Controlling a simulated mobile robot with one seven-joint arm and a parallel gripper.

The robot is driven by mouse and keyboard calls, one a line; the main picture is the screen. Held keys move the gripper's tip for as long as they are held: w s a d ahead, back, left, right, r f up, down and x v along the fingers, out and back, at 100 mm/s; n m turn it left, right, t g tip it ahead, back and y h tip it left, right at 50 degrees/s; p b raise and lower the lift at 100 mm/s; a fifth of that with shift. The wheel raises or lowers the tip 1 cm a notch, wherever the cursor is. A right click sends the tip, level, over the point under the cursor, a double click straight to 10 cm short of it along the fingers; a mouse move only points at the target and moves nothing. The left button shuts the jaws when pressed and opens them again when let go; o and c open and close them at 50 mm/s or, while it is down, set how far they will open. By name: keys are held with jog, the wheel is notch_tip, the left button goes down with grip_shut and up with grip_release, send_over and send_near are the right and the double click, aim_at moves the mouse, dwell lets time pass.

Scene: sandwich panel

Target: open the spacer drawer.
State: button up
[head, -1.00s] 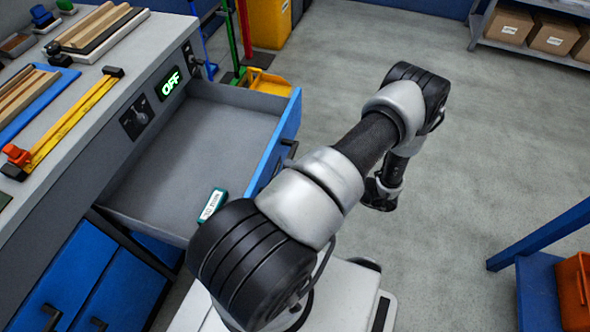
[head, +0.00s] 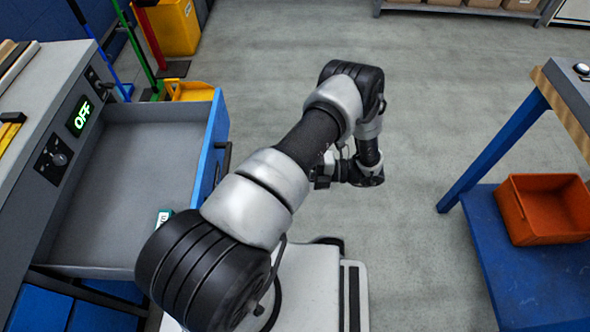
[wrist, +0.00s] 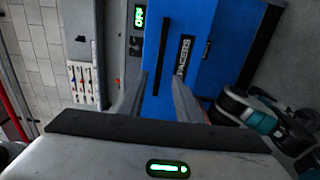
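The spacer drawer (head: 140,165) is pulled well out of the grey workbench at the left of the head view. A small teal-and-white box (head: 163,217) lies inside, partly hidden by my arm. The drawer's blue front (head: 208,150) carries a dark handle (head: 223,162). In the wrist view the blue front (wrist: 215,60) faces me, with a label reading "PACERS" and a long black bar (wrist: 160,55). My gripper (wrist: 159,80) is open, its two fingers apart with nothing visible between them. In the head view my gripper (head: 345,172) hangs to the right of the handle, clear of it.
A switch panel with a green "OFF" display (head: 82,115) is on the workbench's front. A blue-legged table (head: 530,270) with an orange bin (head: 543,208) stands at the right. Yellow bins stand behind the drawer. The grey floor between is clear.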

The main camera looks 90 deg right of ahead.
jog(key=shift+s+d, duration=0.2)
jog(key=shift+s, duration=2.45)
